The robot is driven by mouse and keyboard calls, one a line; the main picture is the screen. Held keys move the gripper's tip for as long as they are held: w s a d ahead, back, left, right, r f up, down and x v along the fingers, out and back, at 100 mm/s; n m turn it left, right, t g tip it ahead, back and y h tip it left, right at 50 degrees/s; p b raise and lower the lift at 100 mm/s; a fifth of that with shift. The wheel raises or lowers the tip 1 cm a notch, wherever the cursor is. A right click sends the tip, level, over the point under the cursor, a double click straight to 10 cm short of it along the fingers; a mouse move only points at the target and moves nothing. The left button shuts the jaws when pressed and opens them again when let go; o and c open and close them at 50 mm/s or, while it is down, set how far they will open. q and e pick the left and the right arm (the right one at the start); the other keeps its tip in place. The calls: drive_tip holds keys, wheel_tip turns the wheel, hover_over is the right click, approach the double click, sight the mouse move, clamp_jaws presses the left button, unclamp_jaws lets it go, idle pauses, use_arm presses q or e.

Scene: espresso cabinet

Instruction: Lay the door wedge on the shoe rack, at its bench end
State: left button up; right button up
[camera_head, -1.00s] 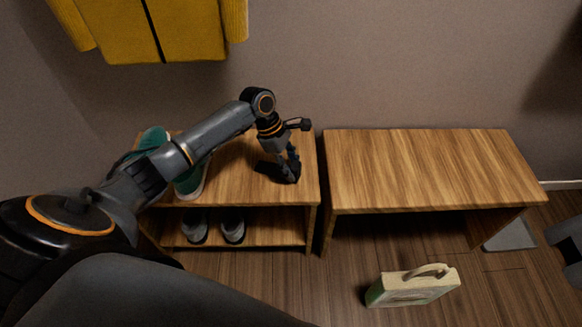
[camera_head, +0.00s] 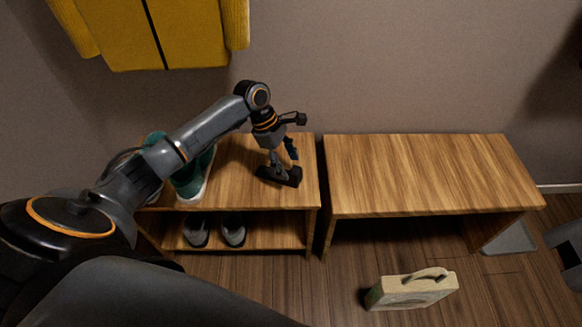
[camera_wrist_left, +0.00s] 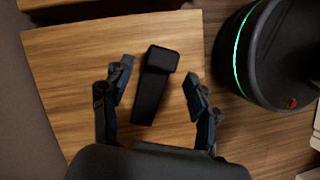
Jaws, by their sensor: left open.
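The door wedge (camera_head: 280,177), a small black block, lies on the top board of the wooden shoe rack (camera_head: 235,184), near the end that faces the bench (camera_head: 430,170). In the left wrist view the wedge (camera_wrist_left: 152,92) lies flat on the rack top (camera_wrist_left: 70,85), close to the bench-side edge. My left gripper (camera_head: 283,160) is just above the wedge. In the left wrist view its fingers (camera_wrist_left: 157,80) are spread, one on each side of the wedge, with visible gaps.
Green shoes (camera_head: 192,183) stand on the left of the rack top, partly behind my arm. Grey shoes (camera_head: 233,229) are on the lower shelf. A box-shaped item with a handle (camera_head: 411,290) stands on the floor. The bench top is bare. A yellow garment (camera_head: 195,35) hangs above.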

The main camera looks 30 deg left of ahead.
use_arm(q)
drive_tip(key=p+v, duration=0.2)
drive_tip(key=v, duration=0.6)
drive_tip(key=s+d+f+m, duration=0.1)
drive_tip(key=d+f, duration=0.1)
drive_tip(key=s+d+f+m, duration=0.3)
drive_tip(key=d+f+m, duration=0.1)
drive_tip(key=shift+s+f+y, duration=0.2)
drive_tip(key=shift+s+y, duration=0.1)
drive_tip(key=shift+s, duration=0.05)
drive_tip(key=s+d+f+m+t+y, duration=0.1)
drive_tip(key=s+d+f+m, duration=0.25)
drive_tip(key=s+m, duration=0.25)
drive_tip(key=s+d+f+m+t, duration=0.1)
drive_tip(key=s+d+f+m, duration=0.2)
drive_tip(key=s+d+m, duration=0.3)
drive_tip(key=s+a+m+y, duration=0.2)
drive_tip(key=s+a+m, duration=0.1)
drive_tip(key=s, duration=0.5)
drive_tip(key=shift+a+r+m+t+y, duration=0.2)
drive_tip(key=shift+r+m+t+y, duration=0.15)
drive_tip(key=shift+m, duration=0.55)
use_arm(e)
drive_tip(key=x, duration=0.4)
drive_tip(key=shift+w+a+r, duration=0.1)
